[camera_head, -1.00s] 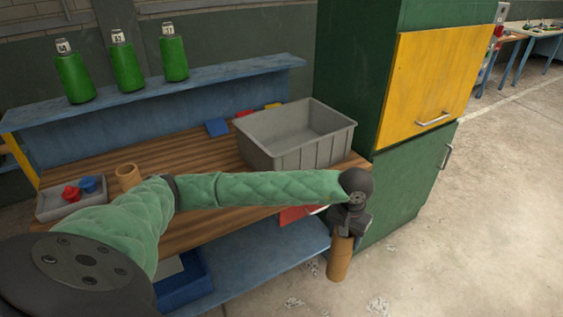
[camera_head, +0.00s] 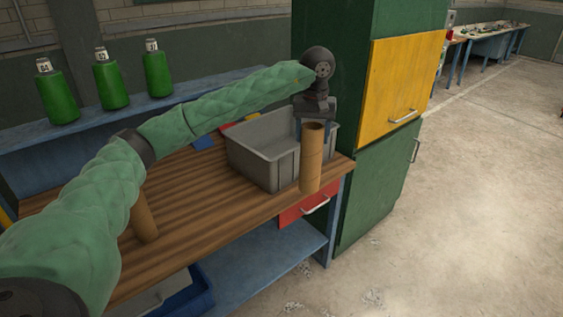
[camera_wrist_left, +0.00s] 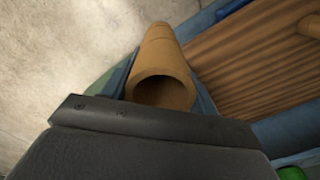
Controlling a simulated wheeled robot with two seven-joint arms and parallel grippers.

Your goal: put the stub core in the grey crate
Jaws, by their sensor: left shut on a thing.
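My left gripper (camera_head: 314,120) is shut on a brown cardboard core (camera_head: 311,165), a hollow tube held near its top and hanging upright. The core shows in front of the near right corner of the grey crate (camera_head: 252,163); I cannot tell how far apart they are. In the left wrist view the held core (camera_wrist_left: 164,62) shows its open end towards the camera. The crate stands on the wooden bench, and the part of its inside that shows is empty. My right gripper is not in view.
The wooden bench (camera_head: 193,205) has a red drawer (camera_head: 303,209) at its right end. A green cabinet (camera_head: 376,200) with a yellow door (camera_head: 405,85) stands just right of the crate. Green bottles (camera_head: 109,85) line the blue back shelf. The floor at right is clear.

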